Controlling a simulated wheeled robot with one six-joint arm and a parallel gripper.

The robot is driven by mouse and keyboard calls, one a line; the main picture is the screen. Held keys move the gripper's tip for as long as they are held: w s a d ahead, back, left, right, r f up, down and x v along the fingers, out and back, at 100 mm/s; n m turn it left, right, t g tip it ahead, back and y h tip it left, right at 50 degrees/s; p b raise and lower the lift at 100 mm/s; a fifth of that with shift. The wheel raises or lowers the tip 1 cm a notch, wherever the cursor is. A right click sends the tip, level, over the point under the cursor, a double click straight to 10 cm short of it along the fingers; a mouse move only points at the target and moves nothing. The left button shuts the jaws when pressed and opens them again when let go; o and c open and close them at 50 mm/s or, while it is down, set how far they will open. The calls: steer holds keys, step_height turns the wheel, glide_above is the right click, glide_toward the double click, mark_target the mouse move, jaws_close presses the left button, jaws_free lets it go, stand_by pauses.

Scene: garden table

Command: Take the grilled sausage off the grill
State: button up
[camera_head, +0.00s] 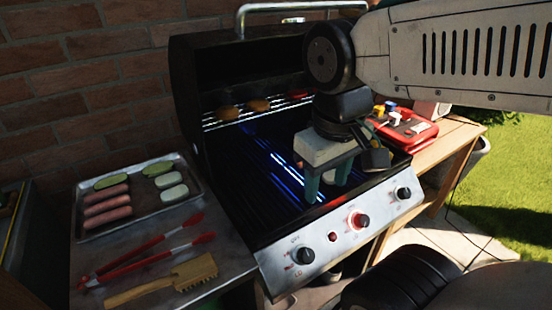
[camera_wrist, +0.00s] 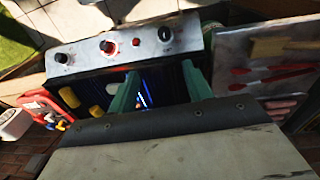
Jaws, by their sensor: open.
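The open grill (camera_head: 235,165) has a dark grate with blue-white streaks of light. My gripper (camera_head: 327,185) is over the right part of the grate, pointing down, with its two green fingers apart. In the wrist view the fingers of my gripper (camera_wrist: 158,88) are also apart, with the dark grate and a blue glow between them. No thing is seen held. I cannot make out a grilled sausage on the grate; my gripper and arm hide part of it. Pinkish sausages (camera_head: 107,204) lie on a metal tray (camera_head: 137,220) left of the grill.
Several orange-brown pieces (camera_head: 258,105) sit on the raised rack at the back. Red tongs (camera_head: 150,250) and a wooden brush (camera_head: 165,280) lie on the left shelf. A red case (camera_head: 412,132) is on the right shelf. The grill's open lid (camera_head: 215,75) stands behind the grate.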

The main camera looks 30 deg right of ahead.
steer(key=w+d+f+n+h, duration=0.3)
steer(key=w+f+n+h, duration=0.1)
steer(key=w, duration=0.4)
steer(key=w+d+f+n+h, duration=0.4)
steer(key=w+f+n, duration=0.2)
steer(key=w+n, duration=0.2)
steer(key=w+d+f+n+h, duration=0.4)
steer(key=w+f+n, duration=0.1)
steer(key=w, duration=0.4)
steer(key=shift+w+d+f+n+h, duration=0.15)
steer(key=shift+w+f+n+h, duration=0.25)
steer(key=shift+n, duration=0.4)
steer(key=shift+d+f, duration=0.2)
steer(key=shift+d, duration=0.05)
steer(key=x, duration=0.7)
steer(key=shift+w+f, duration=0.2)
steer(key=shift+c, duration=0.3)
steer(key=c, duration=1)
